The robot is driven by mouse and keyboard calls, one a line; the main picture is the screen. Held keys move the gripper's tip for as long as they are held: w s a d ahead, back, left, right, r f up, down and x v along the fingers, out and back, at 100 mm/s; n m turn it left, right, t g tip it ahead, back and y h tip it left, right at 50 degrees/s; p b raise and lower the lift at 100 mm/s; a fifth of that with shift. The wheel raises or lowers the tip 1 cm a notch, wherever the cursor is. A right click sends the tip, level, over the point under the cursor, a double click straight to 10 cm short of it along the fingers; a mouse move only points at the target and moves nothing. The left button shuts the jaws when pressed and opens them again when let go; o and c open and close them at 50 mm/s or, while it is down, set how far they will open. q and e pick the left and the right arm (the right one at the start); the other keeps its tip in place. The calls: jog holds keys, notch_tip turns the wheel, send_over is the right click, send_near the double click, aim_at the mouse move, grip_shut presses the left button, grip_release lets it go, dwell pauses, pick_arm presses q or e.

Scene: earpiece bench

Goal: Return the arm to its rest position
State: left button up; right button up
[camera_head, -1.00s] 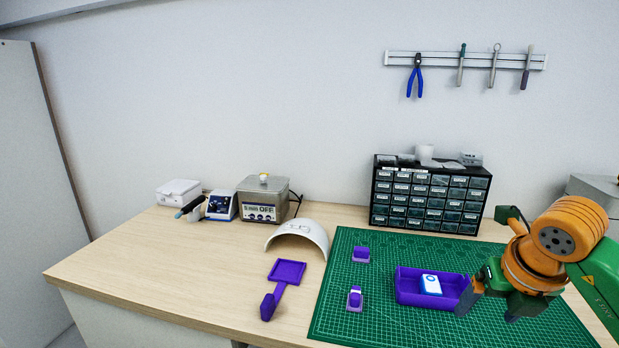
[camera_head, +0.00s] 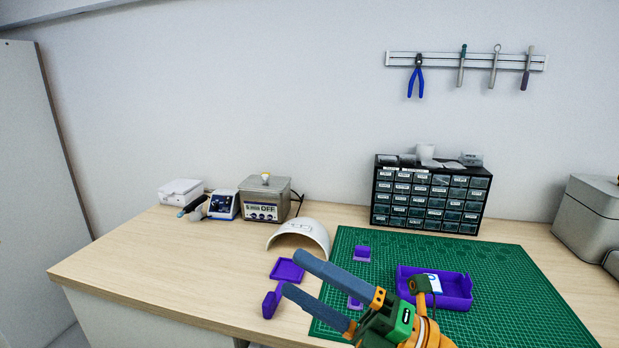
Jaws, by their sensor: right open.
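My right gripper (camera_head: 292,271) is open and empty. It comes in from the bottom, right of centre, and its two grey fingers point up and to the left, in front of the bench. It partly hides the purple tray, the lower purple stand and the handle of the purple paddle. The purple tray (camera_head: 455,291) lies on the green cutting mat (camera_head: 510,262). A white and blue item (camera_head: 435,283) sits in the tray, partly covered by my arm. My left gripper is not in view.
A purple stand (camera_head: 362,253) is on the mat, and a purple paddle (camera_head: 287,270) lies left of it. A white dome (camera_head: 300,237), an ultrasonic cleaner (camera_head: 265,200), a drawer cabinet (camera_head: 430,198) and a grey box (camera_head: 590,213) stand farther back.

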jog(key=w+d+f+m+t+h, duration=0.3)
jog(key=d+m+t+h, duration=0.4)
jog(key=m, duration=0.5)
jog(key=w+d+f+m+t+h, duration=0.3)
jog(key=d+m+t+h, duration=0.4)
jog(key=m, duration=0.4)
jog(key=s+d+f+m+g+h, duration=0.2)
jog(key=f+m+g+h, duration=0.15)
jog(key=f, duration=0.35)
jog(key=s+d+f+m+g+h, duration=0.1)
jog(key=d+f+m+g+h, duration=0.25)
jog(key=f, duration=0.45)
jog(key=s+a+f+m+g, duration=0.2)
jog(key=s+f+g, duration=0.9)
jog(key=s+f, duration=0.6)
jog(key=s+f+g, duration=0.1)
jog(key=s+f, duration=0.1)
jog(key=f, duration=0.5)
jog(key=s+f+g, duration=0.1)
jog(key=s+f, duration=0.2)
jog(key=f, duration=0.4)
jog(key=s+d+f+g, duration=0.1)
jog(key=s+f, duration=1)
jog(key=s, duration=0.1)
jog(key=shift+s+d+f+n+y, duration=0.2)
jog(key=shift+d+f+n+y, duration=0.1)
jog(key=shift+f, duration=0.1)
